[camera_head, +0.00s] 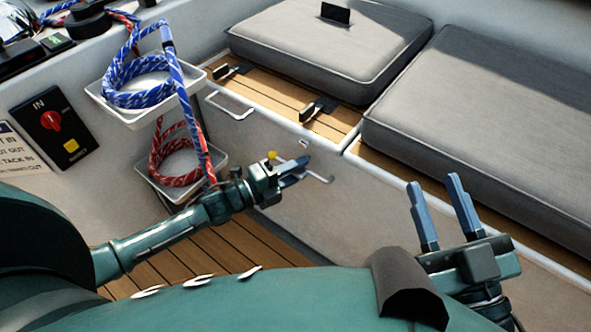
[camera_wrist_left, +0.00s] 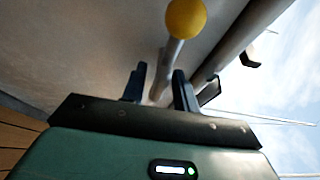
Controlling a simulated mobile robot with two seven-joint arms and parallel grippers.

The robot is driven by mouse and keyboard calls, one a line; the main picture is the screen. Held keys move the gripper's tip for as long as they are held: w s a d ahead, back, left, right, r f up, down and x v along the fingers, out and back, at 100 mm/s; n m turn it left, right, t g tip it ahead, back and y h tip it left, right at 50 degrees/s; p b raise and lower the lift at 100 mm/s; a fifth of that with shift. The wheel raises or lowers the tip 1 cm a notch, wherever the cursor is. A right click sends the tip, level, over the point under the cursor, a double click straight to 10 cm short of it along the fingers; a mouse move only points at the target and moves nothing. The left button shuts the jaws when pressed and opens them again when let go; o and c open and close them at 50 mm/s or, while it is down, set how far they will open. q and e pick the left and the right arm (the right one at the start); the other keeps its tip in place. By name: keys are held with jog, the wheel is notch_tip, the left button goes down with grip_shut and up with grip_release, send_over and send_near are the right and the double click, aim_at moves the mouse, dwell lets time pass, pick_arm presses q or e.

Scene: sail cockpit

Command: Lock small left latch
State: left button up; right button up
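A small lever with a yellow ball knob shows in the left wrist view (camera_wrist_left: 185,18), its metal stem running down toward the space between my left fingertips. The yellow knob also shows in the head view (camera_head: 272,154), right beside my left gripper (camera_head: 293,171). My left gripper is open by the bench front; whether a finger touches the stem I cannot tell. Two dark latches lie on the wooden seat edge, one at the left (camera_head: 226,71) and one further right (camera_head: 318,109). My right gripper (camera_head: 442,205) is open and empty, fingers pointing up, at the lower right.
Grey cushions (camera_head: 325,45) lie on the bench, with another at the right (camera_head: 490,130). White wire handles (camera_head: 231,104) are on the bench front. White bins with blue rope (camera_head: 145,85) and red rope (camera_head: 172,160) hang left of it. A switch panel (camera_head: 55,125) is at far left.

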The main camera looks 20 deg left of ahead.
pick_arm(q)
grip_shut()
dwell(0.3)
